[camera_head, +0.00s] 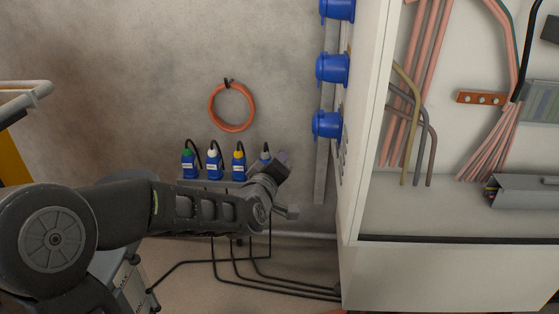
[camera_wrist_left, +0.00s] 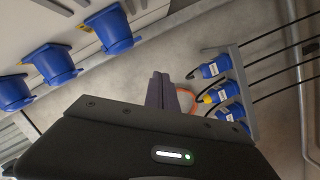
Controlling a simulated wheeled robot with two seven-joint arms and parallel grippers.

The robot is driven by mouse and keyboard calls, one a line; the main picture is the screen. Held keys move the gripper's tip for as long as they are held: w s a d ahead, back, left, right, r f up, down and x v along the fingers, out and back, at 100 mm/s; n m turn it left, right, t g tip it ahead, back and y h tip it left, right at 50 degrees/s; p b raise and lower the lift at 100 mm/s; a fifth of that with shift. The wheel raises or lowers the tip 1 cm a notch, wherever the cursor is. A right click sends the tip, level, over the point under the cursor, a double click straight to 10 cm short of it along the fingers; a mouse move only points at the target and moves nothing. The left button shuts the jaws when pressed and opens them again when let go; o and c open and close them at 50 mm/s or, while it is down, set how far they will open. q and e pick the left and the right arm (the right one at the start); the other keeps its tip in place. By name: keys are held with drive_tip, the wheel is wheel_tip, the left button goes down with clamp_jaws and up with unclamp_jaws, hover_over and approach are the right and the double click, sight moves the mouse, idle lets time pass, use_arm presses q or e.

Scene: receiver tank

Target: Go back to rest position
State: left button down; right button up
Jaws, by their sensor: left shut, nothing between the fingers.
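My left arm comes in from the left in the head view and reaches across in front of the wall. Its gripper (camera_head: 286,187) is at the right end of the row of blue plugs and partly covers the rightmost plug (camera_head: 265,156). In the left wrist view the fingers (camera_wrist_left: 160,92) are together with nothing between them, pointing toward the concrete wall. I cannot tell whether the gripper touches the plug. My right gripper is in neither view.
Blue plugs with green (camera_head: 188,163), white (camera_head: 214,164) and yellow (camera_head: 239,165) collars stand in a wall rack. An orange ring (camera_head: 231,107) hangs above. Blue sockets (camera_head: 332,69) line the open white cabinet's (camera_head: 365,120) side. Black cables (camera_head: 250,262) run below.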

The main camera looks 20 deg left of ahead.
use_arm(q)
drive_tip(key=shift+f, duration=0.1)
